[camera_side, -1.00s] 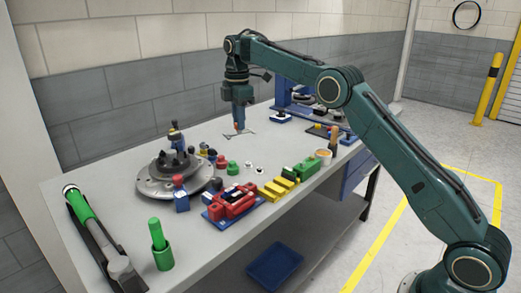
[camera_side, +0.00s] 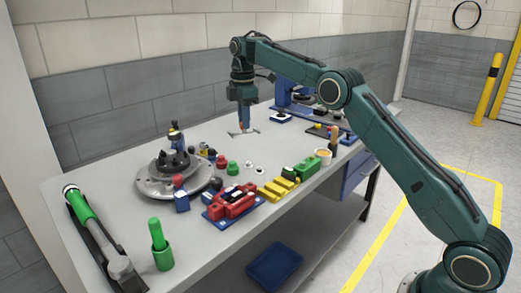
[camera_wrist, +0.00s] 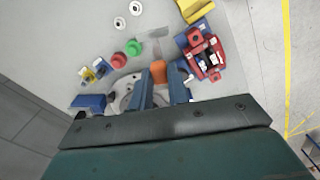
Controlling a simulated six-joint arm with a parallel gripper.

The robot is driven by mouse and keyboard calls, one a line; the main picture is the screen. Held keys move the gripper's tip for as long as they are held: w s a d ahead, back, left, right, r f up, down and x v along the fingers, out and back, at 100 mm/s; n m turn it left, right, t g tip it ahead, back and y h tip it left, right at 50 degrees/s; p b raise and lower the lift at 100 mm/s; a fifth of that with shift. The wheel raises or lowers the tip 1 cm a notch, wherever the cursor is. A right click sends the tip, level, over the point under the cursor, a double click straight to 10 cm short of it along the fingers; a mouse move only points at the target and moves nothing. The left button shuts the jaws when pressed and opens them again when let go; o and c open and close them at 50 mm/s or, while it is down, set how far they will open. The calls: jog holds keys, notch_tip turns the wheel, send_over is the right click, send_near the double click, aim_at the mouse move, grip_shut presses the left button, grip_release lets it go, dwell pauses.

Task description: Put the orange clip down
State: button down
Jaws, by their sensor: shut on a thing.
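My gripper (camera_side: 244,126) is over the far middle of the workbench, pointing down, with its tips close to the bench top. In the wrist view its two blue fingers (camera_wrist: 159,90) are shut on the orange clip (camera_wrist: 158,72), which shows between them. In the side view the clip is mostly hidden by the fingers. A thin grey piece (camera_side: 243,133) shows at the fingertips; I cannot tell whether it is joined to the clip or rests on the bench.
A round grey fixture (camera_side: 157,187) stands left of my gripper. Red and green knobs (camera_side: 232,167), a red block on a blue base (camera_side: 232,202) and yellow steps (camera_side: 278,189) lie nearer the front. A blue stand (camera_side: 284,92) is behind right. Bare bench surrounds my gripper.

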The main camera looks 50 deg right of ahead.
aim_at(244, 132)
notch_tip(244, 132, down, 14)
jog(key=shift+r, duration=0.25)
jog(key=shift+f, duration=0.1)
jog(key=shift+f, duration=2.05)
jog(key=shift+f, duration=0.15)
jog(key=c, duration=1.3)
grip_release()
jog(key=shift+c, duration=0.2)
notch_tip(244, 132, up, 12)
jog(key=shift+f, duration=0.25)
jog(key=shift+r, duration=0.45)
